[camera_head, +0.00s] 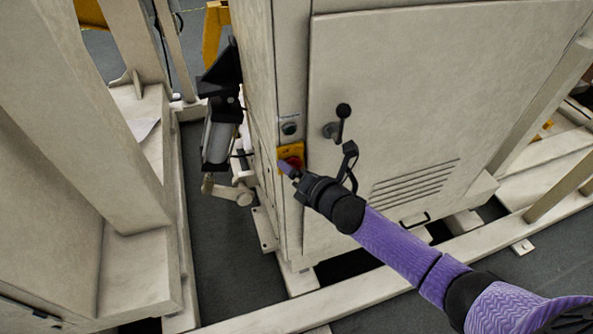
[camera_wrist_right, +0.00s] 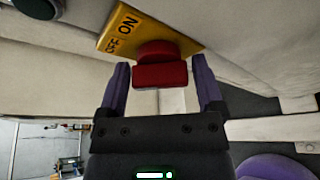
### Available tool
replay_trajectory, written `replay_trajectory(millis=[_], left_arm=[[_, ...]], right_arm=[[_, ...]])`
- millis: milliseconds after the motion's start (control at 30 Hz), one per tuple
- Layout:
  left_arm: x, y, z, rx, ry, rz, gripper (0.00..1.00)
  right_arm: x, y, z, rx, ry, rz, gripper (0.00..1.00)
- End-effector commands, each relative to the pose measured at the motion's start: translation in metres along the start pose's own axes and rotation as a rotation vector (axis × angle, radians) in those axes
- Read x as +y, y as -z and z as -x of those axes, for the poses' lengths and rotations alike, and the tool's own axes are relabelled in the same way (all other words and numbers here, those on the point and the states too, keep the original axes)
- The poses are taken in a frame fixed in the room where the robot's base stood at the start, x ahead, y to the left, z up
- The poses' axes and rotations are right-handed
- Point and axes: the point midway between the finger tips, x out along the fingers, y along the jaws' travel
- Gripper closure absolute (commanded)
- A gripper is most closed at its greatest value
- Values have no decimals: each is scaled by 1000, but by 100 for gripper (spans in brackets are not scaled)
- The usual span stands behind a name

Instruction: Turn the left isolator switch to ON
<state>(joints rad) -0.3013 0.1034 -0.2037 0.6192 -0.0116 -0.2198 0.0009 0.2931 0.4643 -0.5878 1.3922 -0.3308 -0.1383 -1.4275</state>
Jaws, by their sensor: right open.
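The isolator switch has a yellow plate (camera_head: 290,152) on the narrow left face of the cabinet, with a red knob (camera_head: 296,161). In the right wrist view the plate (camera_wrist_right: 118,33) reads OFF and ON, and the red knob (camera_wrist_right: 160,75) stands out below the lettering. I cannot tell which mark the knob points at. My right gripper (camera_head: 288,168) is at the switch. In the wrist view its two purple fingers (camera_wrist_right: 161,84) are open, one on each side of the knob's grip, with a visible gap on both sides. My left gripper is not in view.
A round dark button (camera_head: 289,128) sits just above the switch. The cabinet door (camera_head: 410,90) has a black-knobbed handle (camera_head: 340,122) close to my right wrist. A black and grey cylinder assembly (camera_head: 220,120) stands left of the cabinet. Beige frame beams run along the floor.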

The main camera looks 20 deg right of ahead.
Motion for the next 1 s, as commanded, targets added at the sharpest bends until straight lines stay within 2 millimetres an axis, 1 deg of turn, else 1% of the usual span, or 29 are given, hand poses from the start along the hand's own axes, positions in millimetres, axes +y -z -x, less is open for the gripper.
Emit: replay_trajectory(millis=[33, 67, 100, 167, 200, 267, 300, 367, 400, 567, 733, 867, 1000], left_arm=[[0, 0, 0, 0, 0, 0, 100], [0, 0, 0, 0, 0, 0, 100], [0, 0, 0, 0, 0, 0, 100], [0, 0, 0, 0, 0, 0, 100], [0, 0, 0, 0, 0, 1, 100], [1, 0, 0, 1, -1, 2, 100], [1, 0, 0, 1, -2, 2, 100], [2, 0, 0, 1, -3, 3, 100], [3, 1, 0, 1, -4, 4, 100], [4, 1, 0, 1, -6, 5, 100], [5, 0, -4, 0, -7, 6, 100], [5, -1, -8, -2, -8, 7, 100], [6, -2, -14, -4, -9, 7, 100]], right_arm=[[0, 0, 0, 0, 0, 0, 15], [0, 0, 0, 0, 0, 0, 17], [0, 0, 0, 0, 0, 0, 25], [0, 0, 0, 0, 0, 0, 38], [0, 0, 0, 0, 0, 0, 46], [0, 0, 0, 0, 0, 0, 59], [0, 0, 0, 0, 0, 0, 68], [0, 0, 0, 0, 0, 0, 80], [0, 0, 0, 0, 0, 0, 88], [0, 0, 0, 0, -3, -8, 88], [-1, 0, 0, -1, -22, -56, 88], [-2, 1, 0, -1, -52, -129, 88], [-3, 2, 0, 0, -97, -238, 88]])
